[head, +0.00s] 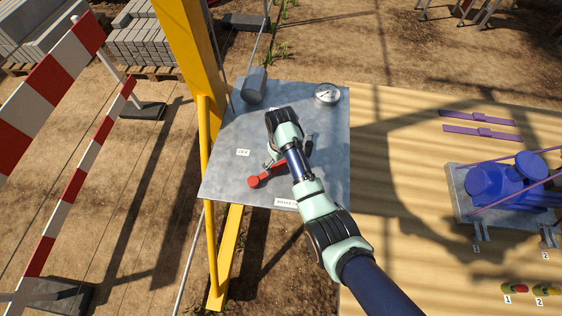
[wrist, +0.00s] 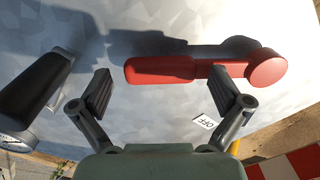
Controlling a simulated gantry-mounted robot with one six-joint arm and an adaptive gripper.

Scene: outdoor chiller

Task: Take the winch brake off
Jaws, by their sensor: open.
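A red lever (head: 263,178) with a round end is on a tilted grey metal plate (head: 226,182). My arm hides part of it in the head view. In the wrist view the lever (wrist: 160,69) lies across the plate, thick grip to the left, round end to the right. An OFF label (head: 243,152) is beside the round end; it also shows in the wrist view (wrist: 206,122). My gripper (wrist: 160,92) is open and empty, close to the lever. Its left finger is beyond the grip's end; its right finger overlaps the lever's neck in view. I cannot tell whether they touch.
A dark cylindrical part (wrist: 35,85) stands left of my gripper in the wrist view. A round gauge (head: 327,94) and a grey block (head: 255,86) are at the plate's far side. A yellow post (head: 190,45) stands left of it. A blue machine (head: 500,183) is at right.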

